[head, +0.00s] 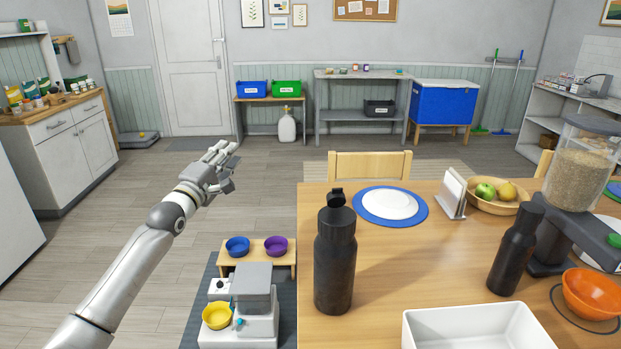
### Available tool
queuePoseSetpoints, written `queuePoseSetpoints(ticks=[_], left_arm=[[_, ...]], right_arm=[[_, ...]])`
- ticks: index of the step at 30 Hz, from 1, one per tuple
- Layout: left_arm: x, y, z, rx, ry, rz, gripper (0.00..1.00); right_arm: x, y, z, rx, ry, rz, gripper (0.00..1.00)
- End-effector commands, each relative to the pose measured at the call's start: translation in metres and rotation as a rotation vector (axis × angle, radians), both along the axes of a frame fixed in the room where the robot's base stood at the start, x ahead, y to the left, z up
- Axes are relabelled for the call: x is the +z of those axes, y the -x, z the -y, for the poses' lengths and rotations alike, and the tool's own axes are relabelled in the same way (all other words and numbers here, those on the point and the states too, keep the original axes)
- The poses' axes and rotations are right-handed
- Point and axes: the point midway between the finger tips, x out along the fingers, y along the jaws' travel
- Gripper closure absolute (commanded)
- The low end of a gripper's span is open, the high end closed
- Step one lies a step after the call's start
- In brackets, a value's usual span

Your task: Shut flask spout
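A dark flask (335,262) stands upright on the near left part of the wooden table. The small spout lid (336,195) on top of its cap looks raised. A second dark bottle (514,250) stands farther right on the table, leaning slightly in the picture. My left gripper (229,164) is in the air left of the table, up and left of the flask and apart from it. Its fingers are spread and nothing shows between them. My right gripper is not in view.
The table (390,265) also holds a white plate on a blue mat (370,219), a white bin (480,328), a fruit bowl (478,204), an orange bowl (592,295) and a grain dispenser (575,180). A low feeding stand (227,262) with bowls is left of the table.

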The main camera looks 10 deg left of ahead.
Motion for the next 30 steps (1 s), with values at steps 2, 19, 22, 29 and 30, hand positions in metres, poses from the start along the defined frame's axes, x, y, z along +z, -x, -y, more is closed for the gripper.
queuePoseSetpoints(ticks=[2, 19, 22, 29, 30], left_arm=[[-0.013, -0.001, 0.004, -0.048, 0.117, -0.117, 0.74], [-0.031, 0.101, 0.132, -0.770, 0.774, -0.868, 0.74], [-0.017, 0.127, 0.146, -0.908, 0.825, -0.940, 0.74], [0.003, 0.157, 0.158, -1.066, 0.869, -1.009, 0.74], [0.004, 0.157, 0.160, -1.073, 0.870, -1.011, 0.74]], right_arm=[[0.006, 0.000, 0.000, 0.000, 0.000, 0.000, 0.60], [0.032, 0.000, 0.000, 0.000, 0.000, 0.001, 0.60], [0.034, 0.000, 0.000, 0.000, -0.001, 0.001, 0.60], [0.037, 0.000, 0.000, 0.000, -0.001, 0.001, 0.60], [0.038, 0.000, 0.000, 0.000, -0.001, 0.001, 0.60]])
